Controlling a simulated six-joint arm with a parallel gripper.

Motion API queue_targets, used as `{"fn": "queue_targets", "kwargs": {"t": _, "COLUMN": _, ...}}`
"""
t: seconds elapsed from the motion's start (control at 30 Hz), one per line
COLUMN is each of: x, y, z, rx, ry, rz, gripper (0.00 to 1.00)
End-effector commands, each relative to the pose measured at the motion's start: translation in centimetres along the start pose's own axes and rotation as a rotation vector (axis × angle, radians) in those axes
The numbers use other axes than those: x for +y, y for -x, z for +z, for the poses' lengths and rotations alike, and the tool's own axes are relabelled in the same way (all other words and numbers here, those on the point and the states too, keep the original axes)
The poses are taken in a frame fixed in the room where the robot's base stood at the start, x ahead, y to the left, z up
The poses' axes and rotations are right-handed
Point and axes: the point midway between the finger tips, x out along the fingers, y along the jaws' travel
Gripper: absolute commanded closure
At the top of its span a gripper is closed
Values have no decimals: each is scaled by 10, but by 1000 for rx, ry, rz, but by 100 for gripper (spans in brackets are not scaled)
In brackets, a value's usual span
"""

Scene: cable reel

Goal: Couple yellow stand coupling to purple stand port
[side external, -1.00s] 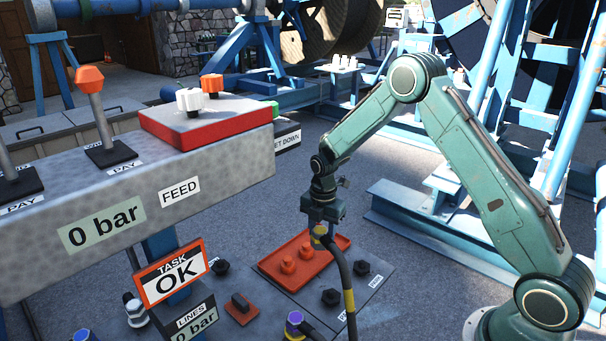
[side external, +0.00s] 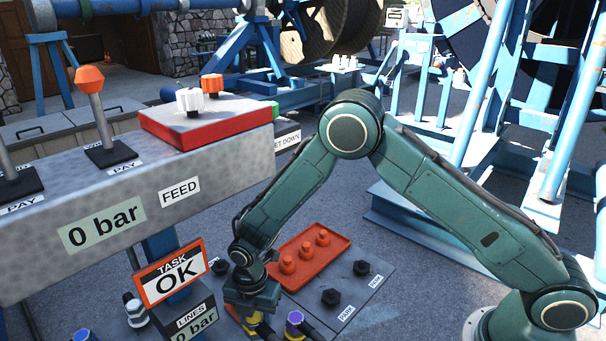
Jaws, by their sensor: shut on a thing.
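My gripper (side external: 251,318) is low at the bottom of the side external view, shut on the yellow stand coupling (side external: 251,324). Only a little of the yellow coupling shows under the jaws; its lower end and most of its hose are hidden or cut off by the frame edge. A purple fitting (side external: 294,318) stands just right of the gripper, with a dark hose beside it. I cannot tell whether this fitting is the purple stand port, or whether the yellow coupling touches any port.
A red tray (side external: 330,272) with orange caps (side external: 305,250) lies behind the gripper. Black knobs (side external: 330,297) stand on the grey panel to the right. The TASK OK sign (side external: 171,273) and LINES box (side external: 186,316) are close on the left.

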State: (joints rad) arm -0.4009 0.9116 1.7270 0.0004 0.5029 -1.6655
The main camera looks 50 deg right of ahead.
Motion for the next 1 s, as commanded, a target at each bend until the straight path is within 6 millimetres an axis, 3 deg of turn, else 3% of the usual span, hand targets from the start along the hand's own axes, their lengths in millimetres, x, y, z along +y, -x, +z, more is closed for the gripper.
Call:
{"fn": "queue_targets", "kwargs": {"t": 0.1, "x": 1, "y": -3, "z": -18, "rx": 0, "ry": 21, "rz": 1, "gripper": 86}}
{"fn": "queue_targets", "kwargs": {"t": 0.23, "x": 1, "y": -5, "z": -26, "rx": 0, "ry": 30, "rz": 2, "gripper": 86}}
{"fn": "queue_targets", "kwargs": {"t": 0.67, "x": 1, "y": -10, "z": -27, "rx": 0, "ry": 31, "rz": 0, "gripper": 86}}
{"fn": "queue_targets", "kwargs": {"t": 1.0, "x": 1, "y": -32, "z": -27, "rx": 0, "ry": 30, "rz": -1, "gripper": 86}}
